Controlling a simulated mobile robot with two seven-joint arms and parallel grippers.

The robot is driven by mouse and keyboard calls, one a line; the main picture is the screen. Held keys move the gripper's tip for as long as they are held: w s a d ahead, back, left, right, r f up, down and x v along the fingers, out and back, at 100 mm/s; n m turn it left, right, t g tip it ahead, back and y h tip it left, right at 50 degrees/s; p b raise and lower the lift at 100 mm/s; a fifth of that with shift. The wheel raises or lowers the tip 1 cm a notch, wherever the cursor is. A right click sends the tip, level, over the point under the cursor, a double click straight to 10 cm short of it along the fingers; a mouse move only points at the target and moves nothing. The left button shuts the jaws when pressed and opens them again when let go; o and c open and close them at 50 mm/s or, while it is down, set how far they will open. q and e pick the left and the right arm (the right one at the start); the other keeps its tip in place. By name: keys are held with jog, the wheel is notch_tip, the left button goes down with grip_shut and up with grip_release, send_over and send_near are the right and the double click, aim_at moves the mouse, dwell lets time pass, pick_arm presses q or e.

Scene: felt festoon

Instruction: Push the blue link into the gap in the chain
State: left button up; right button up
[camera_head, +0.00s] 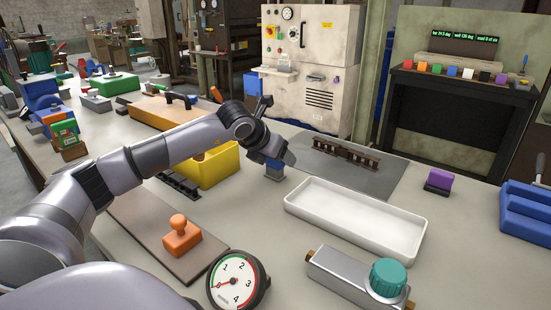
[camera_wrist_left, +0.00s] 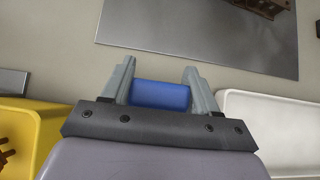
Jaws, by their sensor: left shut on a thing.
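My left gripper (camera_head: 277,158) is shut on a blue block, the blue link (camera_head: 274,170), and points down at the bench left of the grey plate. In the left wrist view the blue link (camera_wrist_left: 160,95) sits between the two fingers of the gripper (camera_wrist_left: 159,80). Whether its underside touches the bench is hard to tell. The brown chain (camera_head: 345,152) lies on the grey plate (camera_head: 375,180), to the right of the gripper and apart from it. The gap in it is too small to make out clearly. Part of the chain also shows in the left wrist view (camera_wrist_left: 262,7). My right gripper is not in view.
A white tray (camera_head: 350,238) lies in front of the plate. A yellow bin (camera_head: 215,172) stands left of the gripper. A purple-topped block (camera_head: 438,180), a gauge (camera_head: 237,281), an orange stamp (camera_head: 181,236) and a teal-knobbed device (camera_head: 360,278) stand around the bench.

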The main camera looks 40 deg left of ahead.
pick_arm(q)
notch_tip(320, 180, up, 20)
jog(key=p, duration=0.3)
jog(key=shift+r, duration=0.1)
dwell(0.5)
